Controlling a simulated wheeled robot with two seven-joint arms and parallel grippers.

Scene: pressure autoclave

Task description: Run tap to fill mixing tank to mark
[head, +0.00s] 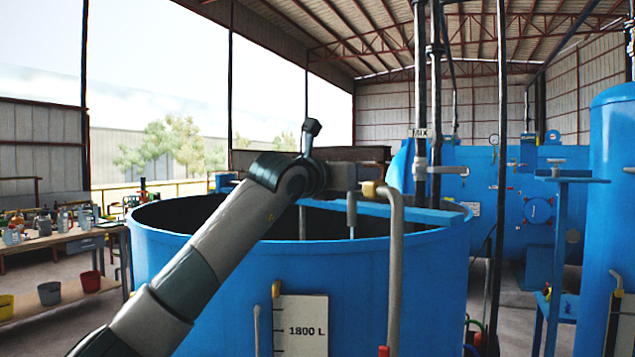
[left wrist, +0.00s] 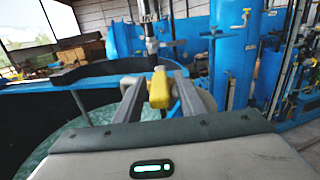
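The blue mixing tank (head: 220,290) stands open-topped in front of me. Its front carries a white plate (head: 305,325) marked 1800 L, with a small yellow piece at its upper left. In the left wrist view, greenish water (left wrist: 75,145) lies inside the tank, below the rim. A grey tap pipe (head: 395,270) rises along the front and bends over at the rim, with a yellow handle (head: 371,189). My left gripper (left wrist: 158,84) is open, its fingers on either side of the yellow handle (left wrist: 159,90), with gaps visible. My right gripper is not in view.
A bench (head: 65,238) with bottles and buckets stands at the left. A blue autoclave (head: 490,190) lies behind the tank and a blue upright vessel (head: 610,180) stands at the right. A dark vertical shaft (head: 436,100) drops behind the tap.

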